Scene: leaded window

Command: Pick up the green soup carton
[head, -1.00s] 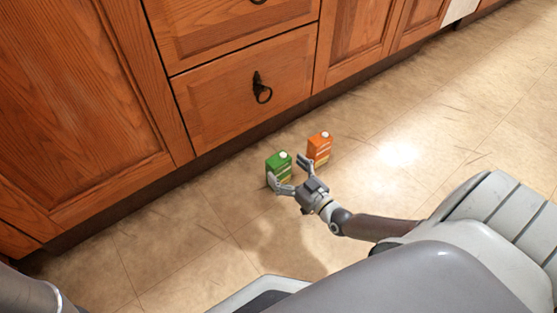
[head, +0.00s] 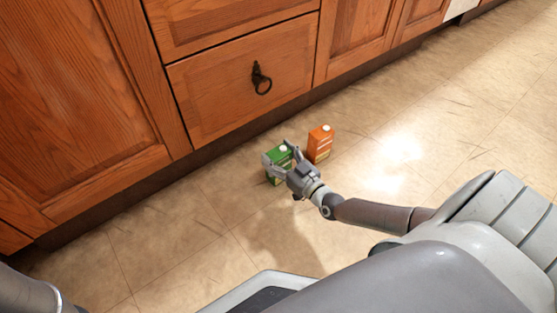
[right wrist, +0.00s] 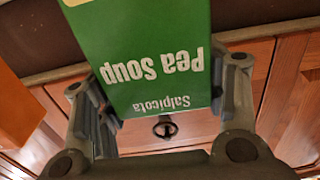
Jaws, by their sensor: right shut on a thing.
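The green soup carton (head: 279,153) stands on the floor near the cabinet base, with a white cap on top. My right gripper (head: 279,160) is shut on it, one finger on each side. In the right wrist view the green carton (right wrist: 150,60), marked "Pea Soup", sits between the two fingers (right wrist: 160,105). Its lower part in the head view is partly hidden by the gripper. My left gripper is not in view.
An orange carton (head: 320,144) with a white cap stands just right of the green one; part of it shows in the right wrist view (right wrist: 18,110). Wooden cabinets with a drawer (head: 243,80) rise behind. The tiled floor (head: 180,235) is open to the front and left.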

